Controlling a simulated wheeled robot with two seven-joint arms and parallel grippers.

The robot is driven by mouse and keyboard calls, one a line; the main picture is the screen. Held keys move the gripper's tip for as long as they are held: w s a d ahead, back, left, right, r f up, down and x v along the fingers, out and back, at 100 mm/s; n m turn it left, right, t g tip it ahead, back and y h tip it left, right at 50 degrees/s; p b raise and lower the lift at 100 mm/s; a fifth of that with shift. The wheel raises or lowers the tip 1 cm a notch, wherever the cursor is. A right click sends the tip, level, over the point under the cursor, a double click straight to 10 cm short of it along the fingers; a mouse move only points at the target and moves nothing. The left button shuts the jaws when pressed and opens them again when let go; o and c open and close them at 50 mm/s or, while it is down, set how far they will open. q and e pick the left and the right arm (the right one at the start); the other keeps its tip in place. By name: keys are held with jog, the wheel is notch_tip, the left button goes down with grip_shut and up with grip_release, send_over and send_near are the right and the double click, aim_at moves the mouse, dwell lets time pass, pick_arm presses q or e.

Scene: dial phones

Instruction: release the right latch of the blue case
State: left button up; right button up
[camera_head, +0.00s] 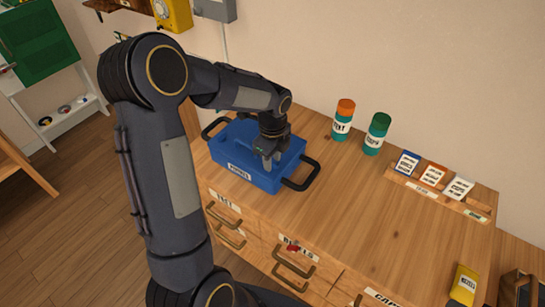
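The blue case (262,181) stands on the wooden cabinet top with a white label on its front. It has a dark handle at each end, one at the left (212,128) and one at the right (303,176). My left gripper (268,162) points down at the case's front upper edge, right of the label, and seems to touch or nearly touch it. Its small fingers do not show clearly whether they are open or shut. The latches cannot be made out; the gripper and arm cover part of the lid. My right gripper is not in view.
An orange-capped jar (343,121) and a green-capped jar (376,135) stand behind the case. A wooden rack (420,186) with several small packets is at the right. A yellow box (464,285) is at lower right. The middle of the top (350,215) is clear.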

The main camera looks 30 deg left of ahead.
pick_arm(q)
grip_shut()
jog(key=n+b, duration=0.1)
jog(key=n, duration=0.6)
jog(key=shift+n+b, duration=0.3)
jog(key=shift+b, duration=0.1)
jog(key=n, duration=0.5)
jog(key=shift+b, duration=0.4)
jog(key=n, duration=0.5)
jog(key=shift+n, duration=0.3)
